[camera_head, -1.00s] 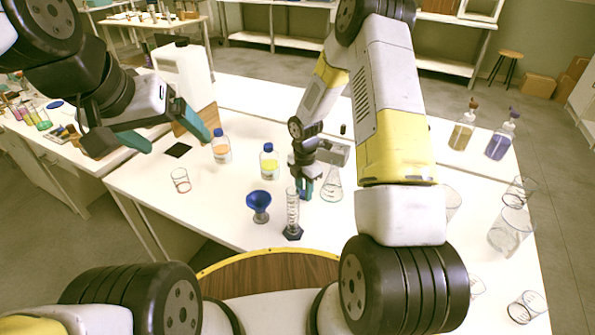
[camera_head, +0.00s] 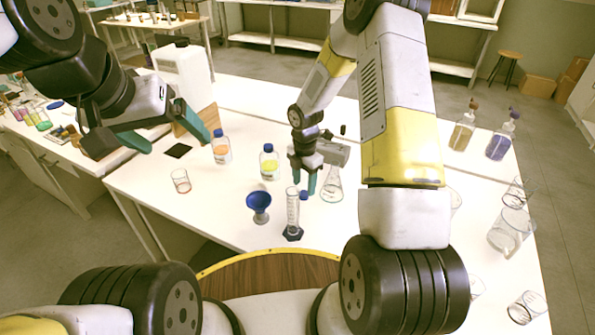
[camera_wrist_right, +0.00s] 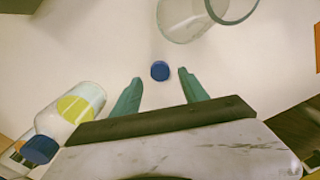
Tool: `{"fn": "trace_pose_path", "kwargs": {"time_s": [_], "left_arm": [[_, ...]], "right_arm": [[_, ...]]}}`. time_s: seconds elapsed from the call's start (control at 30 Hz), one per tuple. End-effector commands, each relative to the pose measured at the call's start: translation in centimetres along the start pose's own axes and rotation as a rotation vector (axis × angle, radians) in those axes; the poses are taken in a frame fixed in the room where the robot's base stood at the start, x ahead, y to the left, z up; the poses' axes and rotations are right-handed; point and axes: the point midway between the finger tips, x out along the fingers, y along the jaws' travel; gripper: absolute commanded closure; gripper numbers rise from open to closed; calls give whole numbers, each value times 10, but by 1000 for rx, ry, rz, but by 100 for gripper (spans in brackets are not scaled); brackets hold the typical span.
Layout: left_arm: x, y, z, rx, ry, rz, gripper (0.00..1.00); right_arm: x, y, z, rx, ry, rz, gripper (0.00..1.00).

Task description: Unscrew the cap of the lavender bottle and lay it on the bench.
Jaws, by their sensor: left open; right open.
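A round blue cap (camera_head: 304,196) sits on the white bench just behind the measuring cylinder, and it shows between my fingertips in the right wrist view (camera_wrist_right: 160,70). My right gripper (camera_head: 304,184) is open just above the cap, with its fingers (camera_wrist_right: 161,82) either side and clear of it. A clear bottle with a yellow label and blue cap (camera_head: 269,163) stands left of it, also in the wrist view (camera_wrist_right: 72,120). A bottle with an orange label and blue cap (camera_head: 221,148) stands further left. I cannot tell which bottle is lavender. My left gripper (camera_head: 178,143) is open and empty at left.
A measuring cylinder (camera_head: 292,217) and blue funnel (camera_head: 258,205) stand in front. A conical flask (camera_head: 332,185) is close right of my right gripper. Pump bottles with amber (camera_head: 462,132) and purple liquid (camera_head: 499,143) stand at right. A small beaker (camera_head: 181,181) is at left.

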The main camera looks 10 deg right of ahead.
Motion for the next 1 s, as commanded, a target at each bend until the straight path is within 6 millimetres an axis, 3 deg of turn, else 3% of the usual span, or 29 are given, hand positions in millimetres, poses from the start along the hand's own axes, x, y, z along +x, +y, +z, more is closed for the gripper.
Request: {"fn": "trace_pose_path", "kwargs": {"time_s": [0.23, 0.57, 0.67, 0.77, 1.0], "left_arm": [[0, 0, 0, 0, 0, 0, 12], [0, 0, 0, 0, 0, 0, 12], [0, 0, 0, 0, 0, 0, 12], [0, 0, 0, 0, 0, 0, 12], [0, 0, 0, 0, 0, 0, 12]], "right_arm": [[-55, 0, 1, 1, -2, 4, 48], [-93, -2, 1, 26, -7, 6, 48], [-116, -8, 1, 115, -23, 26, 48], [-150, -20, 0, 270, -43, 61, 48], [-235, -62, -15, 729, -48, 183, 48]]}}
